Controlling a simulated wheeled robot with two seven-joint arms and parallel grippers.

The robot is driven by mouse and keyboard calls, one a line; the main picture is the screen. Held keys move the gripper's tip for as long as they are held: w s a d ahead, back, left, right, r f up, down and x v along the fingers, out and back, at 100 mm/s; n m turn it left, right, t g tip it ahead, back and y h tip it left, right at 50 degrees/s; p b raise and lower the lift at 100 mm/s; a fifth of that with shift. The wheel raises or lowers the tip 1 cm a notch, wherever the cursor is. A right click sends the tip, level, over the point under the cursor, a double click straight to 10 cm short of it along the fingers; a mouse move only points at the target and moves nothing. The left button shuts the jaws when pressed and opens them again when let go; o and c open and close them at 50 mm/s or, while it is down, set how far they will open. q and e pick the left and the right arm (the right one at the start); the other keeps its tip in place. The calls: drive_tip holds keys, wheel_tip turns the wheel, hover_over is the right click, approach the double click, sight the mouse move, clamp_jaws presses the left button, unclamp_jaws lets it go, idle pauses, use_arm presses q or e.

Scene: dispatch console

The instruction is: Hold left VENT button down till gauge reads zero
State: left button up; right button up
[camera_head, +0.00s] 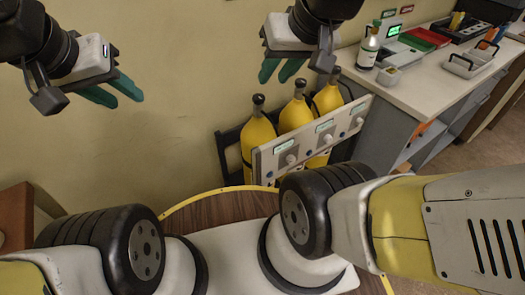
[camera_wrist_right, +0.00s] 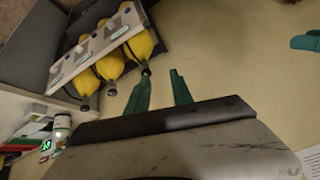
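A pale panel (camera_head: 312,138) stands in front of yellow cylinders (camera_head: 258,137) in the head view. It carries small green displays, a left one (camera_head: 285,147) among them, with light knobs below. A small bluish spot (camera_head: 269,173) sits low on its left end; whether it is the left VENT button is unclear, and the gauge readings are too small to read. My left gripper (camera_head: 114,90) is open and empty, left of the panel. My right gripper (camera_head: 280,70) is open and empty above the cylinders; its parted green fingers (camera_wrist_right: 162,92) show in the right wrist view.
A counter (camera_head: 415,95) at the right holds a bottle (camera_head: 367,50), trays (camera_head: 466,65) and a small box.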

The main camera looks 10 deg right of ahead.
clamp_jaws()
idle(1.4)
